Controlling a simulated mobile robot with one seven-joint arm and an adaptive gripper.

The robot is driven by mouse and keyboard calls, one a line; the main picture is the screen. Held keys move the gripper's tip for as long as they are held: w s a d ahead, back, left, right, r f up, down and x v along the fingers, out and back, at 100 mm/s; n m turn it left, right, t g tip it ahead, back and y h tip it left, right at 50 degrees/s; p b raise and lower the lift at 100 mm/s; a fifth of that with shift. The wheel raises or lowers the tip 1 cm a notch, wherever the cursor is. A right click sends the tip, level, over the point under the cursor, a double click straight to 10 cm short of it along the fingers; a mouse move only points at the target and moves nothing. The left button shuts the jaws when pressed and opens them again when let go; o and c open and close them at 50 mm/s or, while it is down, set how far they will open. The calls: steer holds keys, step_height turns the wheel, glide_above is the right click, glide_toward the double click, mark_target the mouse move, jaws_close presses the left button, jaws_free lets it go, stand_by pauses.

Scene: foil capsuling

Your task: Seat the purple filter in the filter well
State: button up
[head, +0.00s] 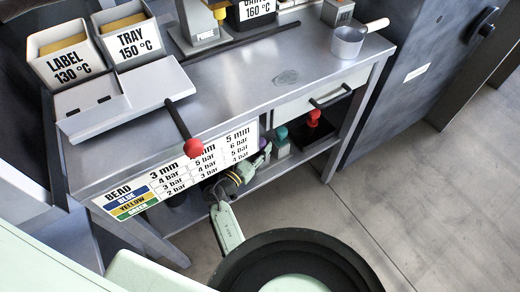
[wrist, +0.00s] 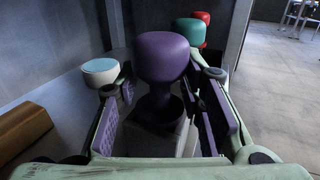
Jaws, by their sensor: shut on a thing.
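The purple filter (wrist: 161,57) has a rounded head on a narrower stem. It is upright between the fingers of my gripper (wrist: 165,98), which is shut on it. In the head view my gripper (head: 258,163) reaches under the bench top to the lower shelf, and a bit of purple shows by its fingertips. I cannot make out the filter well for certain in either view.
A teal filter (wrist: 196,32) and a red filter (wrist: 201,17) stand behind the purple one on the lower shelf (head: 297,160). A white round-topped piece (wrist: 100,66) is left of my fingers. The bench top (head: 260,80) and a drawer (head: 318,97) overhang this space.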

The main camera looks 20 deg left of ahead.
steer(key=c, duration=0.4)
steer(key=shift+r, duration=0.1)
